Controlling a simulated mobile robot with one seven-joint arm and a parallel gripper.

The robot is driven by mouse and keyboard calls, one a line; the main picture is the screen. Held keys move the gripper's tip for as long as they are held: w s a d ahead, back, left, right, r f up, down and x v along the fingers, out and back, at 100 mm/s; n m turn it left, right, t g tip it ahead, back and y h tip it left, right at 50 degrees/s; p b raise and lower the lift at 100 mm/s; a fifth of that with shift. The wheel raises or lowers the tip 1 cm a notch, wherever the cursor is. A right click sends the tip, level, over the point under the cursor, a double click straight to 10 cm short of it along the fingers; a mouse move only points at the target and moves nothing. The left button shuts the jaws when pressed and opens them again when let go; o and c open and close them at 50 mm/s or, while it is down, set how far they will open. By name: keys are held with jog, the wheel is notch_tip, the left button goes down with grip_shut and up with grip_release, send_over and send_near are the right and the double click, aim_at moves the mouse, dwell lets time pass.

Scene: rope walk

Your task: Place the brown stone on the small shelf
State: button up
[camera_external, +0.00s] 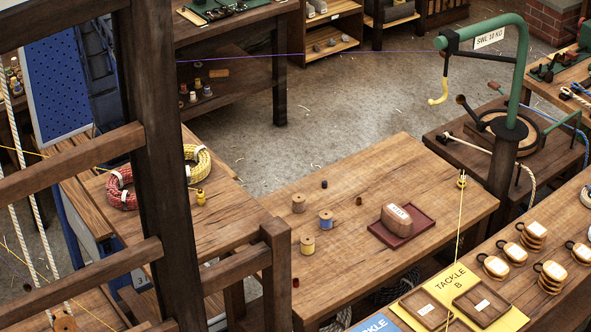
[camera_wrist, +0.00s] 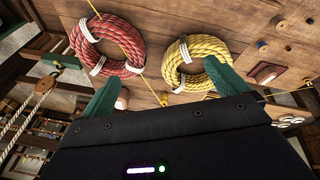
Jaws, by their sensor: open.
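A rounded brown stone (camera_external: 397,217) with a white label sits on a dark red tray (camera_external: 425,226) on the wooden table. It also shows in the wrist view (camera_wrist: 266,74), at the right, beyond the yellow rope coil. My gripper (camera_wrist: 163,70) shows only in the wrist view, with two green fingers wide apart and nothing between them. It is well away from the stone. A small wooden shelf unit (camera_external: 331,50) with a few small grey stones stands at the top of the external view; I cannot tell whether it is the task's shelf.
Spools (camera_external: 307,244) stand left of the tray. Red (camera_wrist: 107,45) and yellow (camera_wrist: 196,62) rope coils lie on a bench at left. A thin yellow line (camera_external: 459,225) runs upright near the tray. A green crane (camera_external: 517,95) stands behind. A dark timber post (camera_external: 163,170) blocks part of the external view.

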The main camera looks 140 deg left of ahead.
jog(key=s+a+f+m+t, duration=0.1)
jog(key=s+f+m, duration=0.3)
jog(key=s, duration=0.4)
jog(key=shift+s+a+f+m+y, duration=0.15)
jog(key=shift+a+f+m+y, duration=0.2)
jog(key=shift+f, duration=0.3)
